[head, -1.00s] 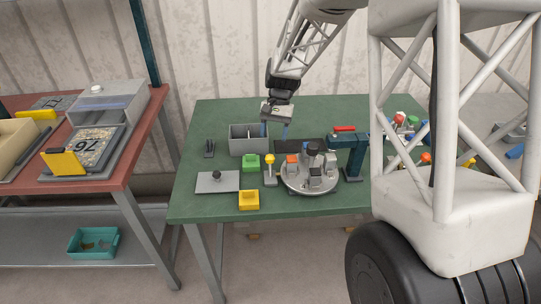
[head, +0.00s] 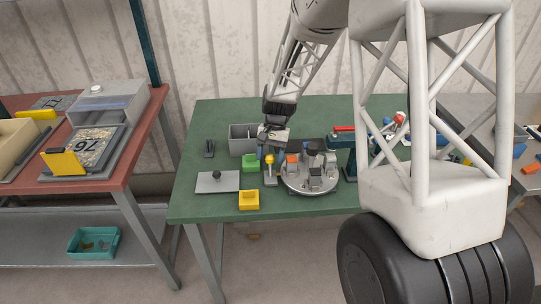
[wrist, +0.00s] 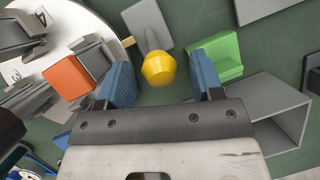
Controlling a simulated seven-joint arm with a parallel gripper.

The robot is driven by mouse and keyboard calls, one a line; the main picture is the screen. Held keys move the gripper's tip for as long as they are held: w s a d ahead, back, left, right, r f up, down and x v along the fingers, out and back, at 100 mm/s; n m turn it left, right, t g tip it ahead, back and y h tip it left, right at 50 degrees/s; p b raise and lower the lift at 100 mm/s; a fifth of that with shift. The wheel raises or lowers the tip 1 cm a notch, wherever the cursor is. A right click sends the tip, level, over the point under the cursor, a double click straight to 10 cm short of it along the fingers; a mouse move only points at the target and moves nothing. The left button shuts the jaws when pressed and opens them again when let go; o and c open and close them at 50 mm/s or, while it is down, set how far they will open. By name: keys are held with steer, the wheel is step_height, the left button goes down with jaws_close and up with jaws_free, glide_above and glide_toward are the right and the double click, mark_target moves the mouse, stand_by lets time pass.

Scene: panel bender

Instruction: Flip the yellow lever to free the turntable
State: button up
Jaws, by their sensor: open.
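The yellow lever knob (wrist: 159,69) sits between and just beyond the two blue fingertips of my gripper (wrist: 162,85) in the wrist view. I cannot tell contact; the jaws are open and hold nothing. In the head view the yellow lever (head: 269,158) stands upright on a small grey base at the turntable's left edge. My gripper (head: 267,152) is low, right above and behind it. The turntable (head: 309,187) is a pale round disc carrying several grey blocks and an orange one; part of it also shows in the wrist view (wrist: 80,14).
A green block (head: 250,162) and a grey bin (head: 238,140) stand close left of the lever. A grey plate with a knob (head: 217,183) and a yellow block (head: 249,200) lie nearer the front. A dark teal press with a red handle (head: 343,128) rises right of the turntable.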

mark_target(272, 176)
steer(key=shift+c, duration=0.3)
jaws_close()
steer(key=shift+s+r+t, duration=0.1)
steer(key=shift+s+t, duration=0.15)
steer(key=shift+t, duration=0.05)
steer(key=shift+s+r+t, duration=0.3)
steer(key=shift+s+t, duration=0.35)
steer(key=shift+t, duration=0.45)
steer(key=shift+s+r+t, duration=0.1)
steer(key=shift+s+t, duration=0.95)
steer(key=shift+t, duration=0.55)
steer(key=shift+s+n+t, duration=0.3)
steer(key=shift+s+t, duration=0.25)
steer(key=shift+t, duration=0.35)
steer(key=shift+s+f+t, duration=0.2)
steer(key=shift+s+t, duration=0.5)
steer(key=shift+t, duration=0.4)
steer(key=shift+s+f+t, duration=0.4)
steer(key=shift+s+t, duration=0.25)
steer(key=shift+t, duration=0.45)
